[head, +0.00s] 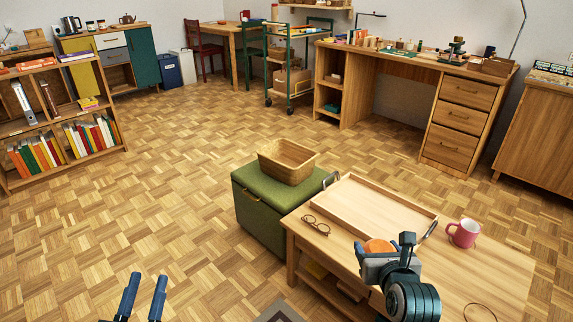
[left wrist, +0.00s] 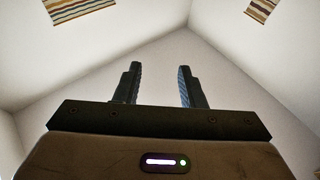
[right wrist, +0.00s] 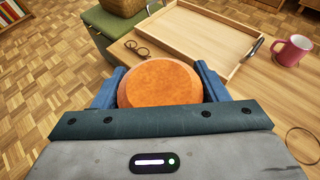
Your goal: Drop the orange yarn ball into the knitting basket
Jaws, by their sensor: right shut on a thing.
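The orange yarn ball (right wrist: 160,83) is between the fingers of my right gripper, which is shut on it. In the head view the ball (head: 378,246) shows just past my right gripper (head: 385,256), at the near left part of the wooden table; whether it touches the table I cannot tell. The knitting basket (head: 287,162), tan and open-topped, stands on the green ottoman (head: 262,211), beyond and left of my right gripper. My left gripper (head: 143,283) is open and empty over the floor; its two fingers are apart in the left wrist view (left wrist: 158,85).
The wooden table (head: 500,262) bears a wooden tray (head: 375,207) with metal handles, a pair of glasses (head: 316,225) and a pink mug (head: 464,233). The parquet floor left of the ottoman is clear.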

